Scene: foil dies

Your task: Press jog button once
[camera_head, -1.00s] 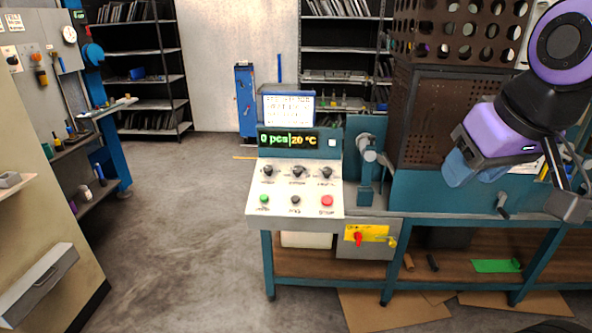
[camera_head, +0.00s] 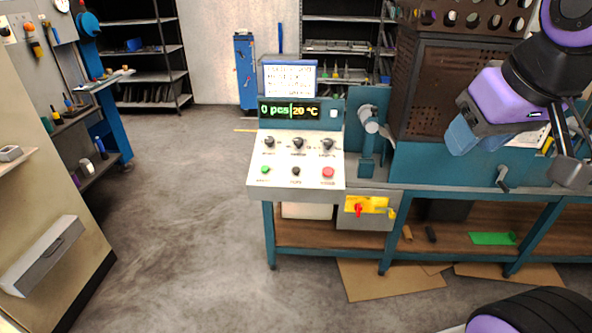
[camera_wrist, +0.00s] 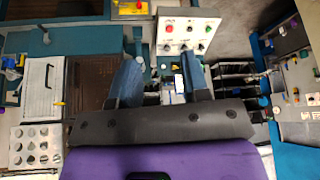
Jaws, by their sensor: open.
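The control panel (camera_head: 294,181) stands at the front left of the teal machine. Its lower row has a green button (camera_head: 265,170), a black button (camera_head: 296,171) in the middle and a red button (camera_head: 328,172); the small labels are hard to read. In the wrist view the panel appears upside down, with the red button (camera_wrist: 169,28) at left and the green one (camera_wrist: 207,29) at right. My gripper (camera_head: 461,136) has blue fingers and is to the right of the panel, apart from it. In the wrist view my gripper (camera_wrist: 158,66) is open and empty.
Three dark knobs sit above the buttons, the middle one (camera_head: 298,143) included. The display (camera_head: 290,111) reads 0 pcs and 20 °C. A grey cylinder part (camera_head: 368,118) stands right of the panel, before a brown perforated guard (camera_head: 434,100). Floor (camera_head: 190,220) left of the panel is clear.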

